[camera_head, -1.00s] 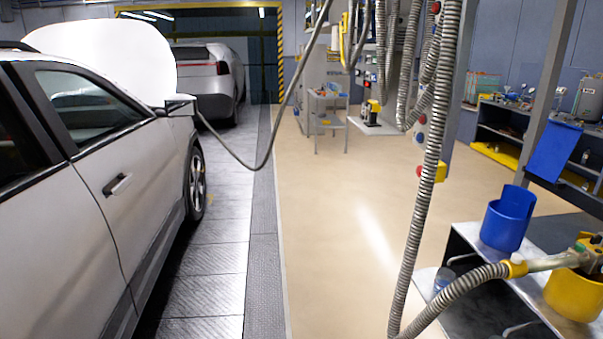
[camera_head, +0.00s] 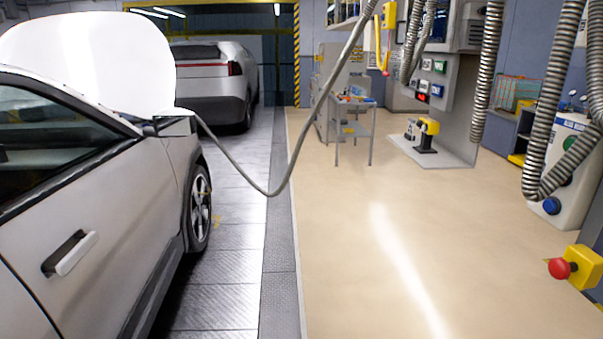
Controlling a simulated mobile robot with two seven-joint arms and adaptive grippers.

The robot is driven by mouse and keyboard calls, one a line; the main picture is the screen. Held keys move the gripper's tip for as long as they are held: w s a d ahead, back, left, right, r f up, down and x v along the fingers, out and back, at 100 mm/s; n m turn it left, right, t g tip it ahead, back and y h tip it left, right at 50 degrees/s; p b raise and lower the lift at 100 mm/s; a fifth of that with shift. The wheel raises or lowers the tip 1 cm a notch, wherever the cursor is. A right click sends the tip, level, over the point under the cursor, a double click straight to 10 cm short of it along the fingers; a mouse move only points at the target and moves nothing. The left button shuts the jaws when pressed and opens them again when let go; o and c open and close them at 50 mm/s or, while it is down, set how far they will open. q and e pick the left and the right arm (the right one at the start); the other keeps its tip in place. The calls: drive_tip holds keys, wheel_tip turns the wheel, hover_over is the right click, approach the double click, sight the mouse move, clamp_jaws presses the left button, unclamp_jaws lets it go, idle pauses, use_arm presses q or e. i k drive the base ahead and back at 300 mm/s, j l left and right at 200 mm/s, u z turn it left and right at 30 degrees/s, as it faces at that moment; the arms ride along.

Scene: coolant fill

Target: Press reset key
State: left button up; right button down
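I see no key that I can read as the reset key. A blue round button (camera_head: 551,205) sits on a pale machine housing (camera_head: 570,150) at the right edge, partly behind ribbed hoses. A red mushroom button (camera_head: 560,268) sticks out of a yellow box (camera_head: 585,266) at the lower right. A grey upright panel (camera_head: 455,95) farther back carries small green, red and blue lit signs (camera_head: 430,82), too small to read. Neither of my grippers is in view.
A white car (camera_head: 95,210) with its hood (camera_head: 90,60) raised stands at the left, and a hanging hose (camera_head: 252,190) reaches its front. A second car (camera_head: 215,85) is behind. A small trolley (camera_head: 355,115) stands mid-back. The beige floor (camera_head: 400,230) between is clear.

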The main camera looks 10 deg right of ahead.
sight(437, 89)
drive_tip(key=i, duration=1.7)
drive_tip(key=i+j+z, duration=0.15)
drive_tip(key=i+z, duration=0.35)
drive_tip(key=i, duration=0.2)
drive_tip(key=i+j+z, duration=0.45)
drive_tip(key=i, duration=0.2)
drive_tip(key=i+j+z, duration=0.5)
drive_tip(key=i+j, duration=0.1)
drive_tip(key=j, duration=0.05)
